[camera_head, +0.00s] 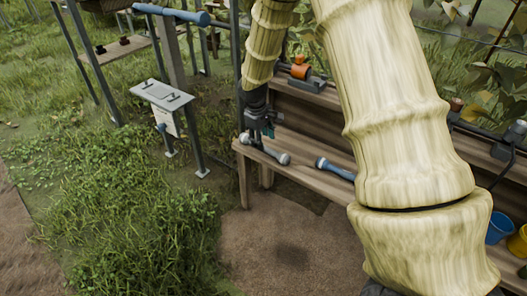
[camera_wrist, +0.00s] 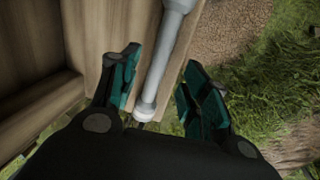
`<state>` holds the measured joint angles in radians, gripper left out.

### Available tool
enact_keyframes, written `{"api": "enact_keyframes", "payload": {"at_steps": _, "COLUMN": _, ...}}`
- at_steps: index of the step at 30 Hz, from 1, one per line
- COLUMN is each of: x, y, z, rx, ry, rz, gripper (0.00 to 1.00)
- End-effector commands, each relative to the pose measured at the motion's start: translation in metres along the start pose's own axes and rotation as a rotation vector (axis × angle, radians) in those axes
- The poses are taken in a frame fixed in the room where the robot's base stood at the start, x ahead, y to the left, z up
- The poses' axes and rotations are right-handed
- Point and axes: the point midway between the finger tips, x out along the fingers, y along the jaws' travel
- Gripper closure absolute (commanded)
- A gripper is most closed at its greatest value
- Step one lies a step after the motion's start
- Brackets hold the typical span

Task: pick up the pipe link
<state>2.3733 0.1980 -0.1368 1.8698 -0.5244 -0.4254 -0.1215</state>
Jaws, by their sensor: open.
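A grey link with pale rounded ends, which looks like the pipe link (camera_head: 265,150), lies at the left end of the wooden bench (camera_head: 305,178). My gripper (camera_head: 266,131) is just above it in the head view, partly hiding it. In the wrist view the link (camera_wrist: 161,70) runs lengthwise between the two teal fingers of my gripper (camera_wrist: 160,66). The fingers stand open on either side, with a visible gap to the link at the right finger. Its far end runs out of the top of the wrist view.
A similar blue link (camera_head: 335,168) lies farther right on the bench. An orange fitting (camera_head: 300,70) sits on the raised back shelf. Blue (camera_head: 498,228) and yellow (camera_head: 518,242) buckets stand at right. My arm covers much of the bench.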

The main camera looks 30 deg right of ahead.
Motion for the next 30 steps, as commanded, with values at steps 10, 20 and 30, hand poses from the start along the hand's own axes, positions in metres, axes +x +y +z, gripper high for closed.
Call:
{"api": "enact_keyframes", "payload": {"at_steps": 10, "x": 0.031, "y": 0.0, "z": -0.003, "rx": 0.0, "ry": 0.001, "rz": -0.001, "gripper": 0.54}}
{"api": "enact_keyframes", "payload": {"at_steps": 20, "x": 0.053, "y": 0.001, "z": -0.004, "rx": 0.0, "ry": 0.001, "rz": 0.0, "gripper": 0.54}}
{"api": "enact_keyframes", "payload": {"at_steps": 30, "x": 0.053, "y": 0.0, "z": -0.004, "rx": 0.0, "ry": 0.001, "rz": 0.0, "gripper": 0.92}}
